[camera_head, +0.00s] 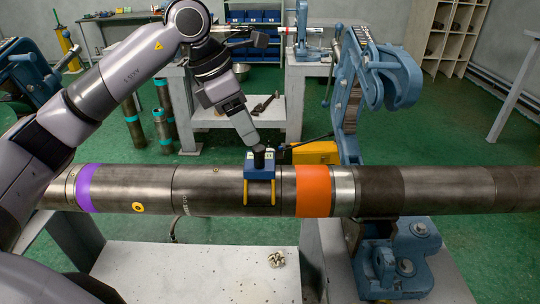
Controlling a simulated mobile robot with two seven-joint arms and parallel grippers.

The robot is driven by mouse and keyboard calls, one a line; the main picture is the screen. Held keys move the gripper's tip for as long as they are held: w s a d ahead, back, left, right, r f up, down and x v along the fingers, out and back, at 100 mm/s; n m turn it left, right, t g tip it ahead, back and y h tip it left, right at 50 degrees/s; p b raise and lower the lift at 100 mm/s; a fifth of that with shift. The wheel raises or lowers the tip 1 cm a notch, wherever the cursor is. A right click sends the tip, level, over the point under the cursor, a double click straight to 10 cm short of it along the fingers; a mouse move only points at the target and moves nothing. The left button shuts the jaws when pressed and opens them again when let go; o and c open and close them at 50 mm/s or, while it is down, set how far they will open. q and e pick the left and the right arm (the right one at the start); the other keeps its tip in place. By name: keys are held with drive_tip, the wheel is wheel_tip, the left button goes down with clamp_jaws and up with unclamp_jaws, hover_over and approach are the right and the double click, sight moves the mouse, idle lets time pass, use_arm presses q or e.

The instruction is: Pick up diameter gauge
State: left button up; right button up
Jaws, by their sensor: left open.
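The diameter gauge (260,172) appears to be the blue block with two yellow legs that sits on top of the long steel pipe (215,185), just left of its orange band. A dark, upright part stands on top of the block. My left gripper (254,143) comes down from the upper left, open, with its tip right at this dark part. I cannot tell whether the fingers touch it or are around it. My right gripper is not in view.
The pipe runs across the view, with a purple band (86,188) at left. A blue pipe vise (385,80) rises at right behind it. A yellow case (316,152) lies behind the gauge. A pale bench top (190,270) is in front.

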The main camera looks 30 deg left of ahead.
sight(259, 147)
use_arm(q)
drive_tip(key=shift+s+p+x, duration=0.1)
drive_tip(key=shift+p+x, duration=0.15)
drive_tip(key=shift+x, duration=1.5)
drive_tip(key=shift+s+p+x, duration=0.15)
drive_tip(key=shift+p+x, duration=0.1)
drive_tip(key=shift+x, duration=1.45)
drive_tip(key=shift+d, duration=0.15)
clamp_jaws()
drive_tip(key=shift+r, duration=0.1)
